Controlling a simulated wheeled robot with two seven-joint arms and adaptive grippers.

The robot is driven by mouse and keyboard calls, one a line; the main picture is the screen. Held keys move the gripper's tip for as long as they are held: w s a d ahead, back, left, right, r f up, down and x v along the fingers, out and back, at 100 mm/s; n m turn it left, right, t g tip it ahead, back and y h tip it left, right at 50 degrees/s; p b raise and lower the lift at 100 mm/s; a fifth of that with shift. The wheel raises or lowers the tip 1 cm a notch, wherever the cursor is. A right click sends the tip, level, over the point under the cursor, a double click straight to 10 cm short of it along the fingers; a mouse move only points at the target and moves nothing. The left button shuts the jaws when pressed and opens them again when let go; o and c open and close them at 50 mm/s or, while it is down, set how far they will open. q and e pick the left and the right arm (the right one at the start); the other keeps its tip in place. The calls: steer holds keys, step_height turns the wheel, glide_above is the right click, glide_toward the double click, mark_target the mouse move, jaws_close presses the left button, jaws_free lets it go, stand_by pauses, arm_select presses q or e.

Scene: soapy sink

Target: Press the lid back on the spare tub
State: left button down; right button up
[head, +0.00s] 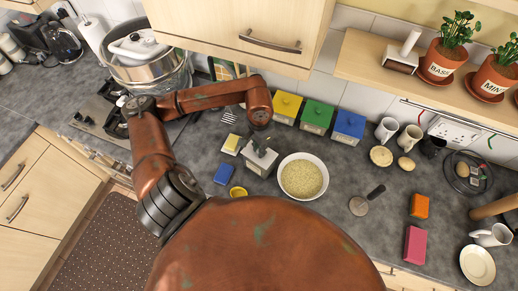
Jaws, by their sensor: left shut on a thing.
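The spare tub (257,171) is a small white box on the grey worktop, left of the white bowl. A grey lid (270,160) shows at its top, under my left gripper (260,150). My left gripper points down over the tub and is shut on the lid. The fingers partly cover the lid, so I cannot tell whether it sits fully down. My right gripper is not in view.
The bowl of grain (303,177) is close on the right. The worktop around the metal strainer (359,205) is mostly clear.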

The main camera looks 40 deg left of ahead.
arm_select(q)
steer(key=shift+f+b, duration=0.15)
steer(key=shift+b, duration=0.5)
stand_by(0.7)
stand_by(0.3)
steer(key=c, duration=1.8)
jaws_free()
steer(key=shift+o, duration=0.6)
steer(key=o, duration=0.4)
steer(key=shift+r+p, duration=0.8)
steer(key=shift+r, duration=2.75)
steer(key=shift+c, duration=0.2)
